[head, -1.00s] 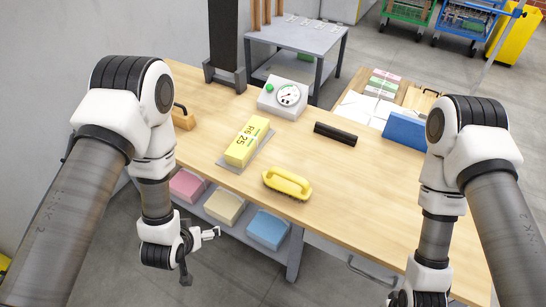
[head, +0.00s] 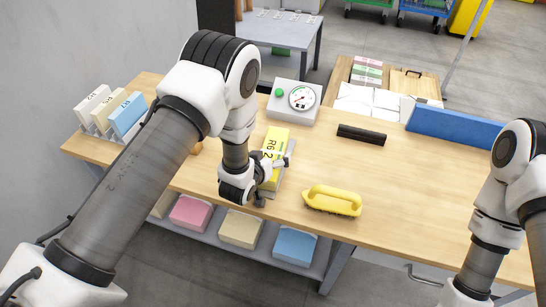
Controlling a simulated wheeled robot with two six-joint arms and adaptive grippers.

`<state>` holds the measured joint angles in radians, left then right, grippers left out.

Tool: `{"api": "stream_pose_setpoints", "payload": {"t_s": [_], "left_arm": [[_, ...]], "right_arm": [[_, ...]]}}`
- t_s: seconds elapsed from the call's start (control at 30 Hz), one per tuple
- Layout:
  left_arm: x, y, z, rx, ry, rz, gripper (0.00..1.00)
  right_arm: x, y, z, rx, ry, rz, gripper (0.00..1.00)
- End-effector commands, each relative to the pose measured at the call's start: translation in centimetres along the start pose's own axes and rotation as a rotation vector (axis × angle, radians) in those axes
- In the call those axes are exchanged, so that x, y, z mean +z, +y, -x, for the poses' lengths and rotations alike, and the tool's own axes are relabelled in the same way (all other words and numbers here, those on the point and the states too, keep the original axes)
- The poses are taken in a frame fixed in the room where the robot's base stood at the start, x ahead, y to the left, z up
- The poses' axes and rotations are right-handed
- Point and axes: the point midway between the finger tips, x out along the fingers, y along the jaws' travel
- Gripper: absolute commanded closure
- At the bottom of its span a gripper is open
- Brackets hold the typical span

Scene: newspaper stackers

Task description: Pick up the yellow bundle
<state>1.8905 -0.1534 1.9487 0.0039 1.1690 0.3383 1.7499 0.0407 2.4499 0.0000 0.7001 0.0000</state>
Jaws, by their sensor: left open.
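The yellow bundle (head: 277,140), with black print on its side, lies on a thin grey plate (head: 288,172) on the wooden table. My left gripper (head: 274,181) is open at the near end of the bundle, with one finger towards each side. My left wrist and gripper hide part of the bundle's left side and near end. I cannot tell whether the fingers touch it. My right arm comes in at the right edge, and its gripper is out of the picture.
A yellow-handled brush (head: 333,200) lies right of the bundle. A dial gauge box (head: 293,103) stands behind it. A black bar (head: 361,135) and a blue panel (head: 454,128) are farther right. White, yellow and blue bundles stand in a rack (head: 92,128) at left. The table's right middle is clear.

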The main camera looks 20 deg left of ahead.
Motion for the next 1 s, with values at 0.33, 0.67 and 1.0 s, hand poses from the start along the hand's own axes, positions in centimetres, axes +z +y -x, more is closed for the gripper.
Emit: {"api": "stream_pose_setpoints", "payload": {"t_s": [0.33,0.67,1.0], "left_arm": [[0.1,-0.1,-0.2,-0.001,-0.002,0.000,0.46],[0.0,0.0,-0.2,-0.001,0.000,0.001,0.92],[-4.7,1.4,2.1,0.001,0.004,-0.001,0.93]], "right_arm": [[0.0,0.0,0.0,0.000,0.000,0.001,0.50],[0.0,0.0,0.0,0.000,0.000,0.001,0.50],[0.0,0.0,0.7,0.000,0.000,0.001,0.50]]}}
